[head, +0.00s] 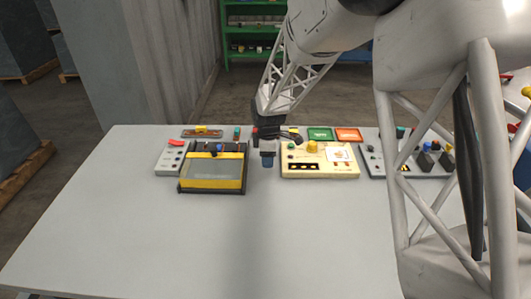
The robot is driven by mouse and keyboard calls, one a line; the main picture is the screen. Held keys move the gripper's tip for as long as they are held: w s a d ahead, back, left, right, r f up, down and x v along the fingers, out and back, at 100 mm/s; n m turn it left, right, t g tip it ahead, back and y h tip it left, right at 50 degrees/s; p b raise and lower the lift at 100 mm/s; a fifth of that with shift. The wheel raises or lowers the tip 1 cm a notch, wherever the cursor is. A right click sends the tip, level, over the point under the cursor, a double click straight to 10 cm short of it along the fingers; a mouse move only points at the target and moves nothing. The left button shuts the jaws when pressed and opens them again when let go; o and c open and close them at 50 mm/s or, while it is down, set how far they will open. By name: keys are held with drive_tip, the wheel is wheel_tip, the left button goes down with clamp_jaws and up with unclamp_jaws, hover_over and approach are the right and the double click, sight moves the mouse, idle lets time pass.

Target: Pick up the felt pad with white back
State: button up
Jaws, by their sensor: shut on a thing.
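My gripper (268,146) hangs over the back middle of the table, between the yellow-framed unit and the cream panel. It is shut on a small dark blue piece (267,159), which hangs below the jaws and seems clear of the table. The piece may be the felt pad, but no white back shows on it from here. No other thing in view can be clearly told as the felt pad with white back.
The yellow-and-black framed unit (213,183) stands left of my gripper and the cream panel (320,172) right of it. A grey panel (410,172) is partly behind my arm. Green (320,134) and orange (348,134) trays lie behind. The front of the table (180,245) is clear.

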drive_tip(key=s+d, duration=0.1)
drive_tip(key=s, duration=0.2)
drive_tip(key=s+d, duration=0.1)
drive_tip(key=s, duration=0.3)
drive_tip(key=s+d+r, duration=0.1)
drive_tip(key=s, duration=0.3)
drive_tip(key=shift+s, duration=0.1)
idle(0.4)
drive_tip(key=shift+o, duration=1.1)
drive_tip(key=shift+c, duration=0.7)
drive_tip(key=shift+w+d+r, duration=0.15)
drive_tip(key=shift+w+d, duration=0.1)
drive_tip(key=shift+w, duration=0.1)
drive_tip(key=w+d+r, duration=0.1)
drive_tip(key=w+d, duration=0.2)
drive_tip(key=d, duration=0.1)
drive_tip(key=w+d+r, duration=0.1)
drive_tip(key=w+d, duration=0.2)
drive_tip(key=d, duration=0.1)
drive_tip(key=w+d+r, duration=0.1)
drive_tip(key=w+d, duration=0.3)
drive_tip(key=w+d+r, duration=0.1)
drive_tip(key=w+d, duration=0.2)
drive_tip(key=d, duration=0.4)
drive_tip(key=w+d+r, duration=0.2)
drive_tip(key=w+d, duration=0.1)
drive_tip(key=d, duration=0.4)
drive_tip(key=shift+w, duration=0.15)
